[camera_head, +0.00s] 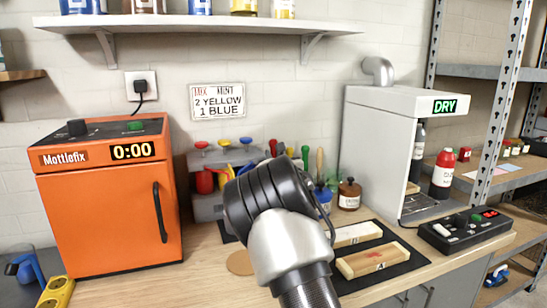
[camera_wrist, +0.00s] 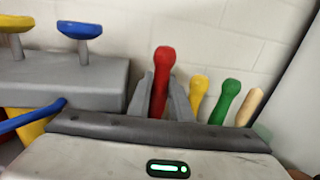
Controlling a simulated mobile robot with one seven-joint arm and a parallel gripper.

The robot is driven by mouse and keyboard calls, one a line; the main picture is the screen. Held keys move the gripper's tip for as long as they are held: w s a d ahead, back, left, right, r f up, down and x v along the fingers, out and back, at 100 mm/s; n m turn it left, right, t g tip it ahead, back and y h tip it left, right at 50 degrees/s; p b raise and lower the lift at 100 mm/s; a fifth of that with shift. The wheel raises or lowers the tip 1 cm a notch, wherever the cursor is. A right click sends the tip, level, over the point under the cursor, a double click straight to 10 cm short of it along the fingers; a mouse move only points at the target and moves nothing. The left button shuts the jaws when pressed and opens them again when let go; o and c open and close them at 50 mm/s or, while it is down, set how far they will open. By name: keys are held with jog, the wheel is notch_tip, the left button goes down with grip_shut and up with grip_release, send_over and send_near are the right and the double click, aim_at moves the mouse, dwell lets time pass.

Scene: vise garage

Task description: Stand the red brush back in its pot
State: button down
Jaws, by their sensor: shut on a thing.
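In the wrist view my gripper (camera_wrist: 160,98) has its two grey fingers closed on the upright handle of the red brush (camera_wrist: 162,62). The brush's lower part is hidden behind the gripper body. In the head view my wrist covers the gripper, and a red handle tip (camera_head: 273,147) shows just above it. A yellow handle (camera_wrist: 199,92), a green handle (camera_wrist: 224,100) and a pale wooden handle (camera_wrist: 249,107) stand to the right of the red one in the wrist view. I cannot make out the red brush's pot; the bases of these handles are hidden.
A grey dispenser (camera_wrist: 100,82) with coloured knobs stands left of the brush. An orange oven (camera_head: 108,215) is at the left and a white dryer (camera_head: 378,150) at the right. Two labelled wooden blocks, including block A (camera_head: 372,261), lie on a dark mat in front.

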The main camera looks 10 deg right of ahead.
jog(key=shift+f, duration=0.35)
jog(key=c, duration=1.5)
grip_release()
jog(key=shift+c, duration=0.2)
jog(key=shift+a, duration=0.1)
jog(key=shift+s, duration=0.1)
jog(key=shift+s+a, duration=0.1)
jog(key=shift+s, duration=0.25)
jog(key=s+d, duration=0.1)
jog(key=s, duration=1.5)
jog(key=shift+s+d+p, duration=0.2)
jog(key=shift+s+p, duration=0.1)
jog(key=shift+p, duration=0.1)
